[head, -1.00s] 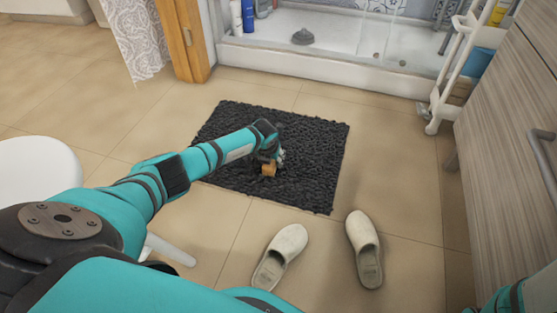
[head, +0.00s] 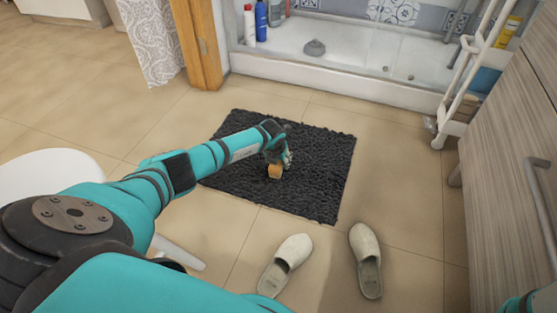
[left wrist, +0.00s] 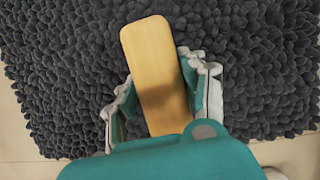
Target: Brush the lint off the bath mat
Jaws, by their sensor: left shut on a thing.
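The dark grey shaggy bath mat (head: 318,185) lies flat on the tiled floor in front of the shower tray. It fills most of the left wrist view (left wrist: 60,90). My left gripper (head: 283,160) is over the middle of the mat, shut on a brush with a yellow-brown wooden back (head: 275,171). In the left wrist view the brush (left wrist: 157,70) sits between the two fingers of the gripper (left wrist: 170,95), its back toward the camera. The bristles are hidden, and I cannot tell whether they touch the mat. I cannot make out any lint. My right gripper is not in view.
A pair of pale slippers (head: 290,255) (head: 364,258) lies in front of the mat. A white stool (head: 50,172) stands at the left. The shower tray (head: 340,80) is behind the mat. A white cart (head: 455,110) and a wood-grain cabinet (head: 515,180) stand at the right.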

